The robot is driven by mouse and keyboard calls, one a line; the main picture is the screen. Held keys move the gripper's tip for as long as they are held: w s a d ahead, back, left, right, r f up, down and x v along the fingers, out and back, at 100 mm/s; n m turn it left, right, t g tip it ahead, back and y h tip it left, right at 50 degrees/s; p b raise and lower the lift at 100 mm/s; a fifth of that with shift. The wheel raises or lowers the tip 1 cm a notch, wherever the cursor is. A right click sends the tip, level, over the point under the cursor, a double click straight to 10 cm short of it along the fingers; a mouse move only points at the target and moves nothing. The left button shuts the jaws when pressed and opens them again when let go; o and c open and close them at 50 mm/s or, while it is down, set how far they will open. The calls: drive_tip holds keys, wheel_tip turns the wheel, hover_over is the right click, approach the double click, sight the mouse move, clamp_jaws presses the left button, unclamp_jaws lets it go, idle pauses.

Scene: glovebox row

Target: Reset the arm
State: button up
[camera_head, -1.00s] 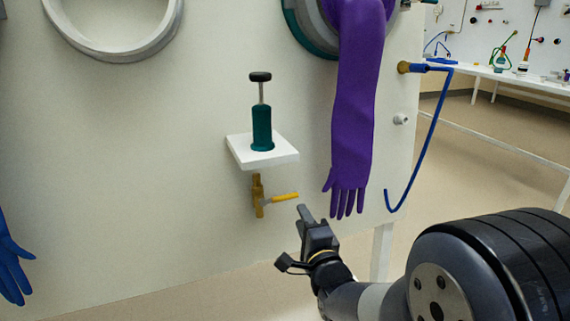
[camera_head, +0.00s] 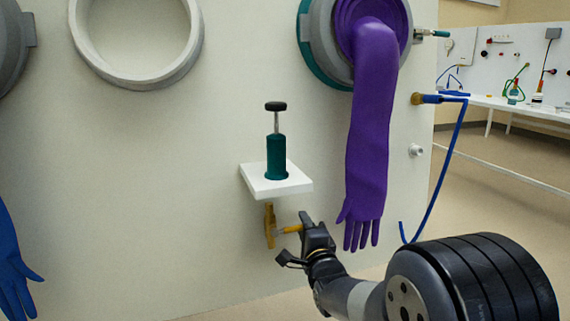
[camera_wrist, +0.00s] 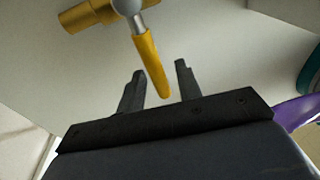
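My gripper (camera_head: 306,222) is at the yellow lever of a brass valve (camera_head: 269,226) on the pale glovebox wall. In the wrist view, its two dark fingers stand apart. The free end of the yellow lever (camera_wrist: 151,62) lies between them in the picture, with gaps showing on both sides. I cannot tell how deep the lever sits between the fingers. The brass valve body (camera_wrist: 88,15) is at the top left of the wrist view. In the head view the gripper hides the lever's right end.
A white shelf (camera_head: 290,187) with a green hand pump (camera_head: 277,158) juts out just above the valve. A purple glove (camera_head: 370,130) hangs close to the right of my gripper. A blue hose (camera_head: 455,150) hangs further right. A blue glove (camera_head: 14,272) hangs at the left edge.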

drive_tip(key=r+p+v, duration=0.1)
drive_tip(key=p+v, duration=0.1)
drive_tip(key=v, duration=0.9)
drive_tip(key=x, duration=0.5)
drive_tip(key=b+x, duration=0.1)
drive_tip(key=x, duration=0.5)
drive_tip(key=shift+w+d+f, duration=0.1)
drive_tip(key=shift+f, duration=0.1)
drive_tip(key=shift+r+n, duration=0.25)
drive_tip(key=shift+n, duration=0.45)
drive_tip(key=shift+n+y, duration=0.3)
drive_tip(key=shift+y, duration=0.1)
